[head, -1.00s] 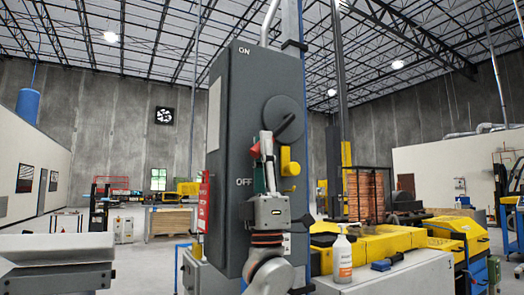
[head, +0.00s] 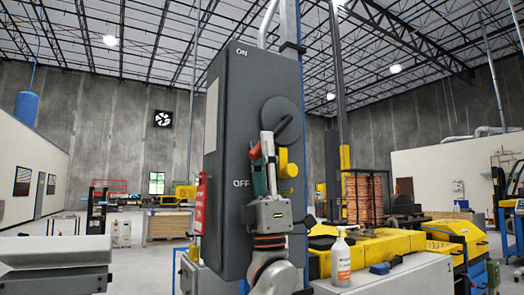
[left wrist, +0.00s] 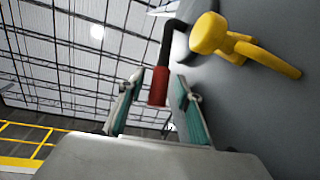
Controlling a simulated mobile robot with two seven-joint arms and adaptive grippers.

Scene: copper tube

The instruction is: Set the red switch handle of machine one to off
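The dark grey switch box (head: 228,110) stands upright in the middle of the head view, with ON at its top and OFF lower down. The red switch handle (head: 254,152) shows just above the OFF label, beside a round grey disc (head: 282,122). In the left wrist view the red grip (left wrist: 158,87) hangs from a bent black lever. My left gripper (head: 263,150) is in front of the box at the handle. In the left wrist view its fingers (left wrist: 157,92) are apart, with the red grip between their tips and gaps visible. My right gripper is not in view.
A yellow knob (head: 288,165) sticks out of the box right beside my left gripper and shows close in the left wrist view (left wrist: 210,35). A spray bottle (head: 341,258) stands on a light cabinet at the lower right.

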